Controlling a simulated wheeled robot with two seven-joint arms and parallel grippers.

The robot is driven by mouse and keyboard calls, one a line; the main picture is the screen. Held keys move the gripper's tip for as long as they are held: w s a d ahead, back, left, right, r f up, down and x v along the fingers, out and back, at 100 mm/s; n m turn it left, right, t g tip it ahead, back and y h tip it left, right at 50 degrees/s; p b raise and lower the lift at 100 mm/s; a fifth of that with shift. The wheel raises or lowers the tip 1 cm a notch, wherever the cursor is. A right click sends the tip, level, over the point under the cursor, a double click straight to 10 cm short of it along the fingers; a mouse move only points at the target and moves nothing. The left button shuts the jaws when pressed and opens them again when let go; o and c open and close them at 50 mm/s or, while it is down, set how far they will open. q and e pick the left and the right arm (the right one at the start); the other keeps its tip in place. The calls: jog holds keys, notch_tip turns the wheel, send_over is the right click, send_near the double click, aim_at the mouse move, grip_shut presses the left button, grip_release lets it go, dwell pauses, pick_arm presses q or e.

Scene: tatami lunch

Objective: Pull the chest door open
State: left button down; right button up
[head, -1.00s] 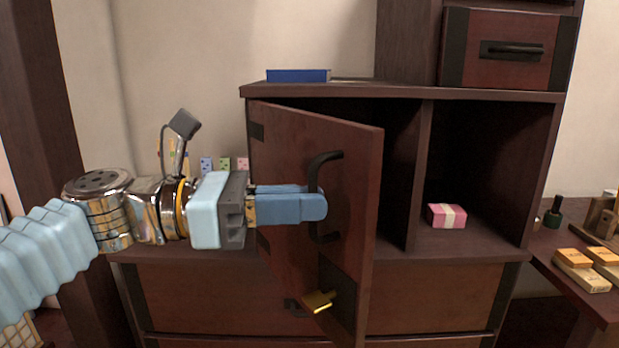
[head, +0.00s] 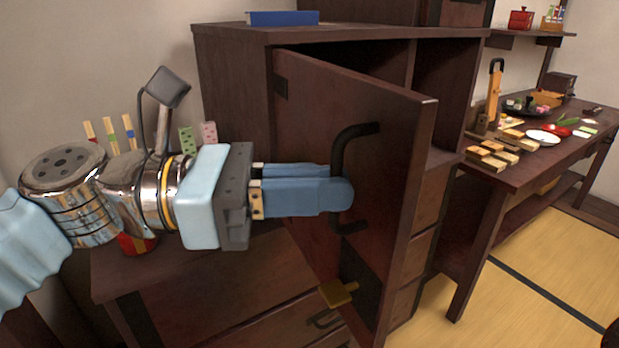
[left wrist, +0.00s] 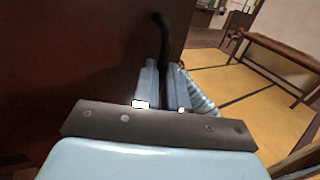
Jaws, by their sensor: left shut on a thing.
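The chest door (head: 310,120) is a dark red-brown panel hinged at its left edge. It stands ajar, swung out from the chest (head: 230,85), with the dark compartment showing behind it. A black curved handle (head: 352,140) is on its outer face, and a brass latch piece (head: 339,293) sits low on it. My left gripper (head: 345,193) is shut on the handle, its blue fingers covering the handle's middle. The left wrist view shows the fingers (left wrist: 163,90) around the black handle (left wrist: 163,40) beside the dark door face (left wrist: 80,60). My right gripper is not in view.
A blue flat box (head: 283,18) lies on the chest top. A low table (head: 500,180) with food, a plate and wooden blocks stands at the right. Yellow tatami floor (head: 555,260) is clear in front of it. Patterned sticks and tiles (head: 197,138) stand behind my left wrist.

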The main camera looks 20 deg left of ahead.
pick_arm(q)
jog(key=shift+a+r, duration=0.15)
jog(key=shift+a, duration=0.3)
jog(key=c, duration=1.3)
grip_release()
jog(key=shift+w+a, duration=0.1)
jog(key=shift+o, duration=0.5)
jog(key=v, duration=1.3)
jog(key=shift+s+a+b, duration=0.2)
jog(key=shift+s+b, duration=0.2)
jog(key=shift+b, duration=0.05)
